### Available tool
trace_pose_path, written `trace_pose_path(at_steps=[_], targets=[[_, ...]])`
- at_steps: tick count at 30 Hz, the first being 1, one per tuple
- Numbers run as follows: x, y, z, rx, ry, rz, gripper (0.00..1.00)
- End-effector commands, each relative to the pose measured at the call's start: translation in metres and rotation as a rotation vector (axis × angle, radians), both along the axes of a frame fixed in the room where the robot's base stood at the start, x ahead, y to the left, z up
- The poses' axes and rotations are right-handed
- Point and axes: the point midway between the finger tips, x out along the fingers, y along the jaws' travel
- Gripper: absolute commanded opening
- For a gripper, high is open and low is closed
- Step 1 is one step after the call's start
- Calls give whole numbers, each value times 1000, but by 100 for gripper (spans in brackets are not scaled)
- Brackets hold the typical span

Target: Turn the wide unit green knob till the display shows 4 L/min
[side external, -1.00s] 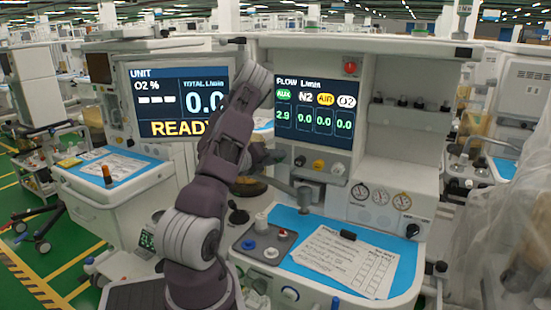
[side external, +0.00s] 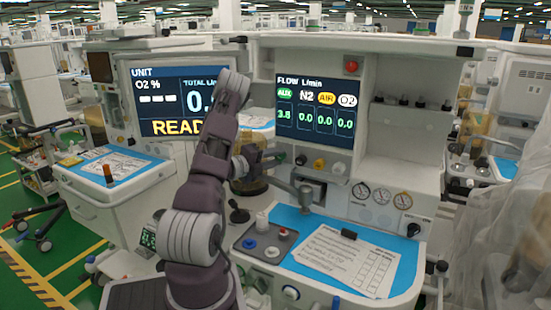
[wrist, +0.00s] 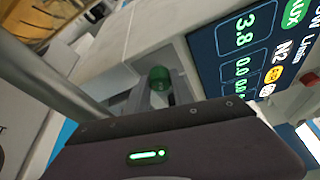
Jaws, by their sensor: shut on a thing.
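The wide unit's flow display (side external: 317,112) shows AUX, N2, AIR and O2 columns. In the wrist view the AUX figure on the display (wrist: 245,45) reads 3.8, and the figures that I can read beside it are 0.0. The green knob (wrist: 160,77) is at the centre of the wrist view, beside the display. My gripper (wrist: 158,94) is shut on it; its dark body fills the bottom of that view and hides part of the fingers. In the side view my gripper (side external: 268,160) is at the panel below the display's left end, and I cannot make out the green knob there.
More knobs (side external: 338,168) sit right of my gripper under the display. A jointed metal post (side external: 304,194) stands just below. A grey tray (side external: 265,242) with small knobs and a paper sheet (side external: 345,260) lie on the worktop. A second unit's display (side external: 165,100) stands left.

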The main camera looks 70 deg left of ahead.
Motion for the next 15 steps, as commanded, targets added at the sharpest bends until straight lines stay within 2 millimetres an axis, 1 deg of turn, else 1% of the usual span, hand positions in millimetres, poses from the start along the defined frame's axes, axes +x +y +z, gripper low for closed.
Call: trace_pose_path(at_steps=[9,10,12,13,15], targets=[[1,-1,-1,-3,0,-4,0],[1,-1,-1,-3,0,-4,35],[1,-1,0,-3,0,-4,48],[1,-1,0,-2,0,-3,51],[0,-1,-1,-2,1,-3,51]])
